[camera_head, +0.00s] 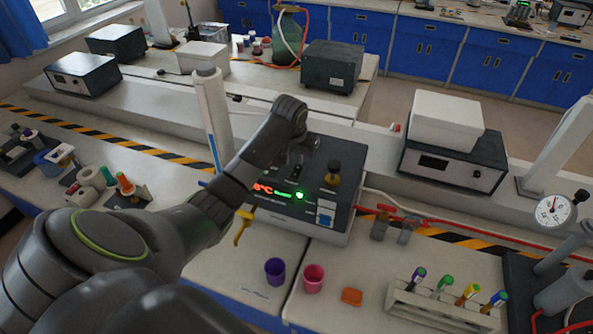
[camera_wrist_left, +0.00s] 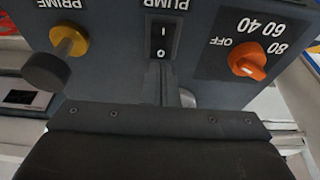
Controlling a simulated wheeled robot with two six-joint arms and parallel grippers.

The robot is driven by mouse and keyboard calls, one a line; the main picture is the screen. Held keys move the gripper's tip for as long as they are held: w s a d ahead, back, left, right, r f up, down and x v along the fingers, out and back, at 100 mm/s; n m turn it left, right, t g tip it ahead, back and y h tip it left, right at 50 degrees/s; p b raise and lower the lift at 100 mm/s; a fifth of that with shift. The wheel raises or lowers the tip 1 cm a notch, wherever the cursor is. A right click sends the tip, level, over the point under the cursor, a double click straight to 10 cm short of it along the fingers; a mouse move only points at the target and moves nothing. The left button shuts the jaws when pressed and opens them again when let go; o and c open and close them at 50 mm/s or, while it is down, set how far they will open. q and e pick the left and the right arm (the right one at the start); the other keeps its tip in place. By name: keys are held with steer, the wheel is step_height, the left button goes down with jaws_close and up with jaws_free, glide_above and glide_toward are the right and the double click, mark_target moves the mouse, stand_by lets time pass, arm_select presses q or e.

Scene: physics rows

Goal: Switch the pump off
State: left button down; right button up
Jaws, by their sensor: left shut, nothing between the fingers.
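The pump switch (camera_wrist_left: 163,38) is a black rocker marked I and 0 under an upside-down PUMP label in the left wrist view. It sits on the dark top panel of a bench unit (camera_head: 345,215). My left gripper (camera_head: 297,172) reaches over this unit from the left. It is shut and empty. In the left wrist view its fingertips (camera_wrist_left: 168,72) are close to the 0 end of the switch; I cannot tell whether they touch. Which way the rocker is tipped is unclear. In the head view the arm and gripper hide the switch. My right gripper is out of view.
Beside the switch are a yellow-collared black PRIME knob (camera_wrist_left: 62,50) and an orange dial (camera_wrist_left: 247,62). The unit's front has a red display and a green light (camera_head: 299,196). Purple (camera_head: 275,271) and pink (camera_head: 313,278) cups and a tube rack (camera_head: 440,312) stand in front.

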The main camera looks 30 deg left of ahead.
mark_target(298, 167)
arm_select(q)
steer(key=shift+f, duration=0.85)
steer(key=shift+r, duration=0.1)
steer(key=shift+r+p, duration=0.45)
steer(key=shift+r, duration=3)
